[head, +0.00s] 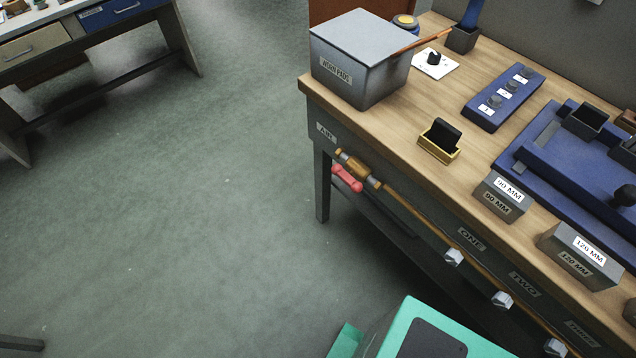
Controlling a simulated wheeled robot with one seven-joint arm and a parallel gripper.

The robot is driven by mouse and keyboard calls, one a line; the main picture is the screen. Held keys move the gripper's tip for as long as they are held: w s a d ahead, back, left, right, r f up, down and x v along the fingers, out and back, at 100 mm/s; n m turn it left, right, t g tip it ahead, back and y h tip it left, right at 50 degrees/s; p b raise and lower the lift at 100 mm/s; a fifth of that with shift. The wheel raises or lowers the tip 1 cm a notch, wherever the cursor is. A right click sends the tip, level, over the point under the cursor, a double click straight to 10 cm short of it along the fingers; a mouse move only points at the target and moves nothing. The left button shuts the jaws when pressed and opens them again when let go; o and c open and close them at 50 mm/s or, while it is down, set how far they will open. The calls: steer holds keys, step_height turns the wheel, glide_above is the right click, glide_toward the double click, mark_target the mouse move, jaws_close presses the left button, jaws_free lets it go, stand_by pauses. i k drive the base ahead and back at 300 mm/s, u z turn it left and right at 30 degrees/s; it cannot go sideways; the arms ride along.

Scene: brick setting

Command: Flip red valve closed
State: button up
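The red valve handle (347,179) is at the front left corner of the wooden-topped workbench. It sits on a brass valve body (355,167) in a brass pipe that runs along the bench's front. The handle lies just below and in front of the valve body, roughly along the line of the pipe. A label reading "AIR" (326,132) is on the bench front, above and left of the valve. My gripper is not in view, and nothing touches the handle.
Grey knobs such as this one (453,257) sit lower along the front, near the "ONE" label (471,239). The floor (190,210) left of the bench is clear.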

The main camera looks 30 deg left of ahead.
mark_target(337, 170)
steer(key=u, duration=1.3)
